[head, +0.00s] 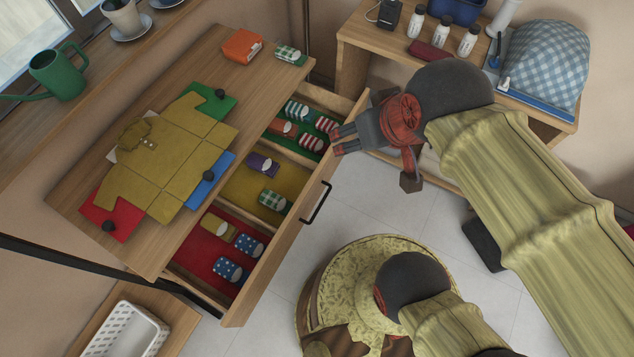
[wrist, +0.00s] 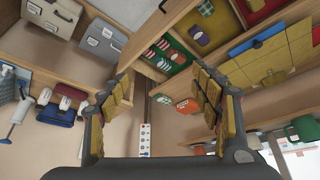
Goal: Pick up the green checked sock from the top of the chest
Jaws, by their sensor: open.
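The green checked sock (head: 288,54) lies rolled on the bare wooden chest top (head: 215,80), near its far right corner, beside an orange box (head: 242,46). In the wrist view the sock (wrist: 163,99) shows small between the fingers, left of the orange box (wrist: 187,106). My gripper (head: 338,139) is open and empty, over the right edge of the open drawer, to the right of and nearer than the sock. Its two fingers stand wide apart in the wrist view (wrist: 165,88).
The open drawer (head: 315,196) has green, yellow and red compartments with several rolled socks, including another green checked one (head: 273,200) in yellow. A side table (head: 355,50) with bottles stands at the back right.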

